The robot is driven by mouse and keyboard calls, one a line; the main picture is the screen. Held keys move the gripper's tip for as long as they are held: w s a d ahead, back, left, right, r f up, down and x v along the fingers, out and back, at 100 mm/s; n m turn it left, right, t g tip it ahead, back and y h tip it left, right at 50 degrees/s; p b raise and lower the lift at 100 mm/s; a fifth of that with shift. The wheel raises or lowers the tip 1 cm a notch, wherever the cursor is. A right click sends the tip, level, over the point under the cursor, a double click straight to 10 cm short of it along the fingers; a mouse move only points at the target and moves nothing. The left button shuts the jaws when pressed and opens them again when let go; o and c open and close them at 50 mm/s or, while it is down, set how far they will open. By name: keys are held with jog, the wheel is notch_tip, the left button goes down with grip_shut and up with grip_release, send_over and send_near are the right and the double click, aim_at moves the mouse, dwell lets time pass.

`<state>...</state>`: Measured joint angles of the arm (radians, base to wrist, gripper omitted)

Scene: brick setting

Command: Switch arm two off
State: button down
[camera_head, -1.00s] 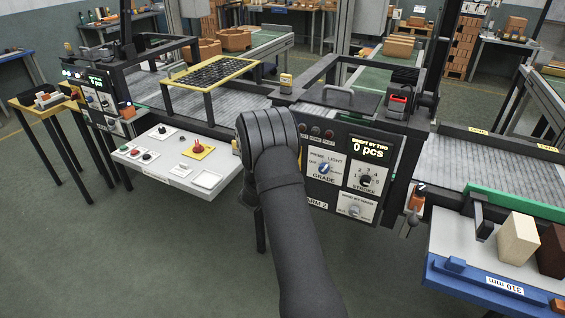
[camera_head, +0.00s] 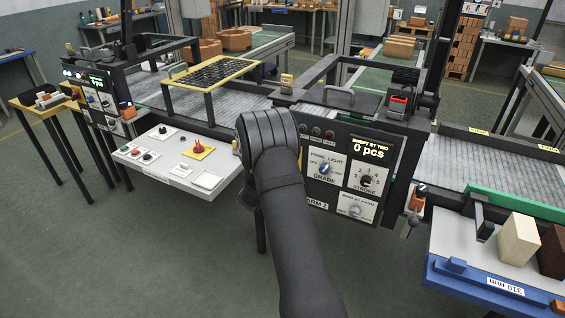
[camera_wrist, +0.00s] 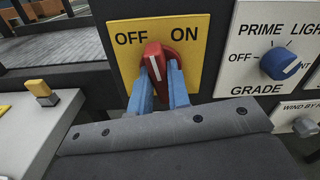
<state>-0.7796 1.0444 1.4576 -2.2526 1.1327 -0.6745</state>
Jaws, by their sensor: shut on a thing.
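A red rotary switch (camera_wrist: 155,62) sits on a yellow plate (camera_wrist: 195,38) marked OFF at the left and ON at the right, in the wrist view. A white line on its face leans slightly to the upper left, towards OFF. My gripper (camera_wrist: 161,88) is shut on the red switch, with one blue finger on each side of it. In the head view the arm two panel (camera_head: 340,165) stands right of my arm. My arm hides the red switch and my gripper there.
A blue grade knob (camera_wrist: 287,63) is close to the right of the yellow plate. A black stroke knob (camera_head: 366,180) sits farther right on the panel. A white control table (camera_head: 180,160) with buttons stands to the left. Open floor lies in front.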

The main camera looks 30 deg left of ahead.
jog(key=n, duration=0.6)
jog(key=shift+n, duration=0.3)
dwell(0.4)
jog(key=shift+f, duration=0.1)
jog(key=c, duration=1.4)
grip_release()
jog(key=shift+o, duration=0.2)
jog(key=s, duration=1.7)
jog(key=shift+s, duration=0.25)
jog(key=shift+w, duration=0.1)
jog(key=w, duration=1.7)
jog(key=shift+w, duration=0.2)
